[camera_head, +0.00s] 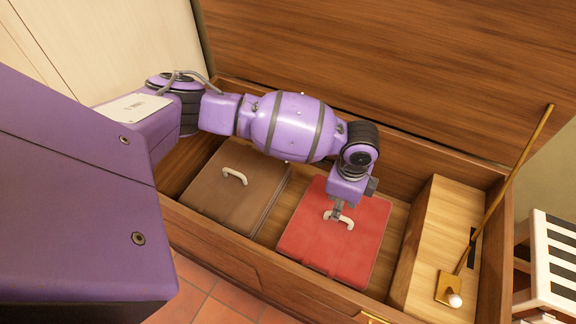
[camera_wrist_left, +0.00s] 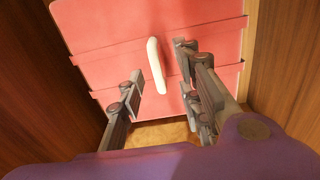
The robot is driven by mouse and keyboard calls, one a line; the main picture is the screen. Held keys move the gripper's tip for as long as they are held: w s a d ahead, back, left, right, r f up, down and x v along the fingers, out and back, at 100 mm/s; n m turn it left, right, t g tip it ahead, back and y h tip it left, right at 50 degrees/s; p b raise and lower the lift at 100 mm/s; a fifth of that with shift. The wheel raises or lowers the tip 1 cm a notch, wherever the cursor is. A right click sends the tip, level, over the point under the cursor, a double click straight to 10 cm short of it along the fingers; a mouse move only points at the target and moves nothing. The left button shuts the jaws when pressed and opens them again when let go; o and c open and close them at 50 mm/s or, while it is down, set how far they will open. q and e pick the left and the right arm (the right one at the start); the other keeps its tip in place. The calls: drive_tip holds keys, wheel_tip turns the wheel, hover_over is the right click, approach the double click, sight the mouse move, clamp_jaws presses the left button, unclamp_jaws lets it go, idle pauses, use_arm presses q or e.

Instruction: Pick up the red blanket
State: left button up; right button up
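The red blanket (camera_head: 330,259) is a flat, folded-looking red block with a white handle (camera_head: 347,222) on top. It lies in the open wooden chest, right of a brown one. In the left wrist view the red blanket (camera_wrist_left: 100,30) fills the upper part, its handle (camera_wrist_left: 156,66) near the middle. My left gripper (camera_head: 337,213) points down over the handle. In the left wrist view its fingers (camera_wrist_left: 160,64) are apart, one on each side of the handle, with gaps showing. Whether they reach down to the handle's depth is unclear. My right gripper is out of view.
A brown folded block (camera_head: 225,200) with its own white handle lies to the left. The chest's front wall (camera_head: 250,265) and raised lid (camera_head: 400,60) bound the space. A wooden box section (camera_head: 425,250) and a brass rod (camera_head: 505,195) stand at the right.

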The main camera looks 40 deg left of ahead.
sight(341, 216)
use_arm(q)
drive_tip(key=f+b, duration=0.1)
drive_tip(key=f, duration=0.1)
drive_tip(key=d+f+b, duration=0.1)
drive_tip(key=f, duration=0.1)
drive_tip(key=shift+s+f+b, duration=0.1)
drive_tip(key=shift+f+b, duration=0.15)
drive_tip(key=shift+b, duration=0.1)
drive_tip(key=shift+f, duration=0.3)
drive_tip(key=shift+r, duration=0.1)
clamp_jaws()
drive_tip(key=shift+d, duration=0.1)
